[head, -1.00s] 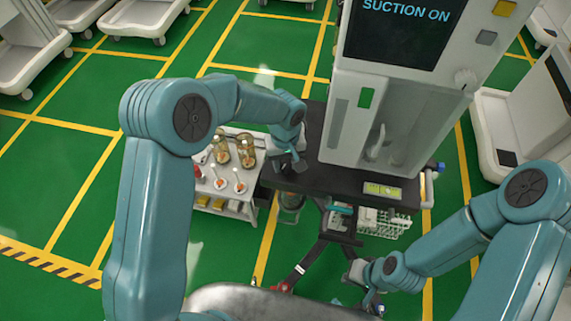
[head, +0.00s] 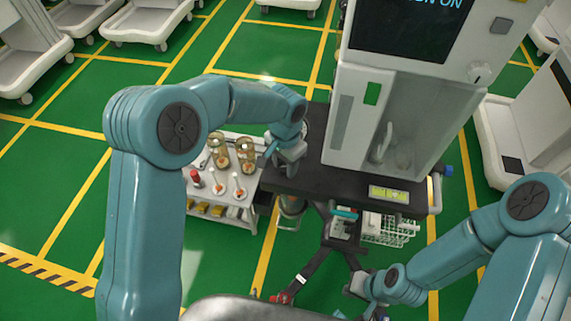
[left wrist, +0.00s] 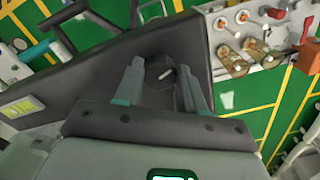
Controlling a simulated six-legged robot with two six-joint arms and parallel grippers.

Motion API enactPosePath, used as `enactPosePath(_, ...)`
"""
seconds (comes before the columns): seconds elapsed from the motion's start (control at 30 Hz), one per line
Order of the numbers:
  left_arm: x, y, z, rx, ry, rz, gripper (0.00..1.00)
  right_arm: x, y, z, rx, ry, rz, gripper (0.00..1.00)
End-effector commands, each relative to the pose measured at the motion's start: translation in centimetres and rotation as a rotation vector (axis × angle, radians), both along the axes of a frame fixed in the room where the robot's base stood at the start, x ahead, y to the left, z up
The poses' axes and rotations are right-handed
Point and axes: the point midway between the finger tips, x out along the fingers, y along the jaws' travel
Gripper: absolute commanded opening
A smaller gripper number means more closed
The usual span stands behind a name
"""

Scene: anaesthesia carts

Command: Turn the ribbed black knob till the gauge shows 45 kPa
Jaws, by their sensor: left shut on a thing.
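The ribbed black knob (left wrist: 159,68) is a dark round shape with a pale mark on the black shelf in the left wrist view. The fingers of my left gripper (left wrist: 160,80) stand on either side of it and are shut on it. In the head view my left gripper (head: 284,160) is at the shelf's left end and hides the knob. I cannot make out a gauge reading; a small yellow-green panel (head: 388,193) on the shelf front is too small to read. My right gripper (head: 366,292) is low, below the shelf; its jaws are unclear.
The white machine (head: 350,115) with a dark screen (head: 405,28) stands on the black shelf (head: 340,182). A white side cart (head: 250,180) with jars and small dishes is close to my left gripper. A wire basket (head: 390,229) hangs below the shelf.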

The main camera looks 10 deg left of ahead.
Motion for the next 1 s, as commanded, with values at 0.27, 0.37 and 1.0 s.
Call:
enactPosePath(0.27, 0.17, 0.02, 0.07, -0.001, -0.005, -0.262, 0.09, 0.01, 0.00, -0.28, 0.000, 0.000, 0.000, 0.00)
enactPosePath(0.37, 0.20, 0.03, 0.09, -0.001, -0.005, -0.357, 0.09, -0.01, 0.00, -0.29, 0.000, 0.000, 0.000, 0.00)
enactPosePath(1.0, 0.32, 0.03, 0.13, -0.001, -0.006, -0.837, 0.09, 0.00, 0.00, 0.01, 0.000, 0.000, 0.000, 0.00)
